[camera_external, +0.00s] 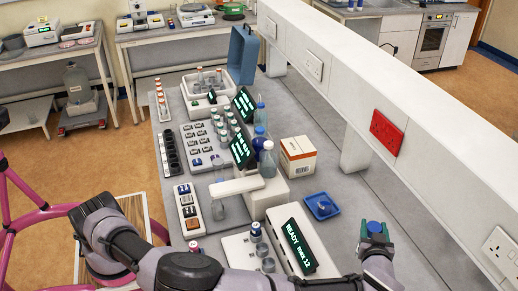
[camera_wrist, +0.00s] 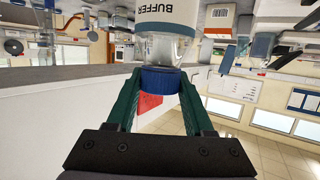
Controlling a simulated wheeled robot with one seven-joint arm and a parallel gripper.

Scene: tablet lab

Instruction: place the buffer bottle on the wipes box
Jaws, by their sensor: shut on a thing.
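My gripper (camera_external: 375,234) is at the lower right of the external view, apart from the wipes box. In the wrist view its two green fingers (camera_wrist: 160,82) are closed on the blue cap of the buffer bottle (camera_wrist: 165,14), a clear bottle with a white "BUFFER" label. In the external view only the blue cap shows clearly; the bottle's body is hidden. The white and orange wipes box (camera_external: 298,157) stands on the bench, up and left of my gripper, its top clear.
A blue tray (camera_external: 321,206) lies between my gripper and the box. Clear bottles (camera_external: 267,160) stand just left of the box. A display reading "READY" (camera_external: 300,246) is left of my gripper. A white raised ledge with a red panel (camera_external: 386,133) runs along the right.

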